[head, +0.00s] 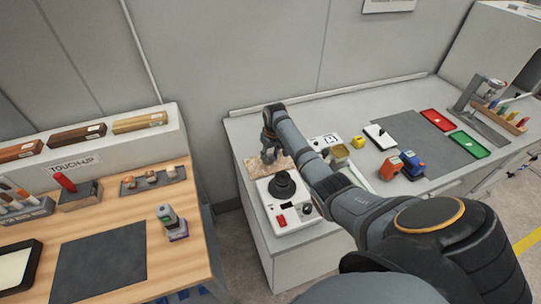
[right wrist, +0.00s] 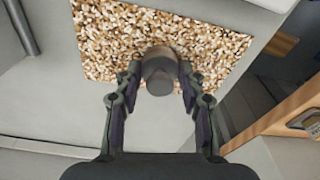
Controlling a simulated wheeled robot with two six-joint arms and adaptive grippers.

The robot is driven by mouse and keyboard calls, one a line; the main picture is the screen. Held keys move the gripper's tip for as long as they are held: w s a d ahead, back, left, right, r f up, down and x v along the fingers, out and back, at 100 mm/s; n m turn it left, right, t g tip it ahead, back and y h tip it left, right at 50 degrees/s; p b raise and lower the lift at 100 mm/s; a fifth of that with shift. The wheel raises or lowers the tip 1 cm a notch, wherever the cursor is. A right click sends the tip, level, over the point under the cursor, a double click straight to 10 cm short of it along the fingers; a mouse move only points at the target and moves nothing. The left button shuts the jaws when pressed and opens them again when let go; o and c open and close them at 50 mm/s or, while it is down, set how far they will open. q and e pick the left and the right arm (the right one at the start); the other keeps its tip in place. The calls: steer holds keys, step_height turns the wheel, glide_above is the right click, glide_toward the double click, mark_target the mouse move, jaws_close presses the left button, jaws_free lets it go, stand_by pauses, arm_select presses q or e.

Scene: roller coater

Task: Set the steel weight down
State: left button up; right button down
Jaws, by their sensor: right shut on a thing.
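My right gripper (head: 268,150) reaches down at the back left of the grey bench, over a speckled tan pad (head: 255,168). In the right wrist view the right gripper (right wrist: 158,80) is shut on the steel weight (right wrist: 160,76), a small grey cylinder between its fingertips. The speckled pad (right wrist: 110,45) lies behind the weight in that view. I cannot tell whether the weight touches the pad. In the head view the fingers largely hide the weight. My left gripper is not in view.
A white device with a black knob (head: 283,186) stands just in front of the pad. A wooden bench (head: 190,245) stands left across a gap.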

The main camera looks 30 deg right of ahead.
mark_target(272, 162)
steer(key=c, duration=0.8)
jaws_free()
steer(key=shift+f, duration=0.1)
steer(key=r, duration=0.4)
steer(key=s+r+b, duration=0.1)
steer(key=r, duration=0.7)
steer(key=shift+s+r+b, duration=0.15)
steer(key=shift+s+b, duration=0.1)
steer(key=shift+b, duration=0.1)
steer(key=shift+a, duration=0.1)
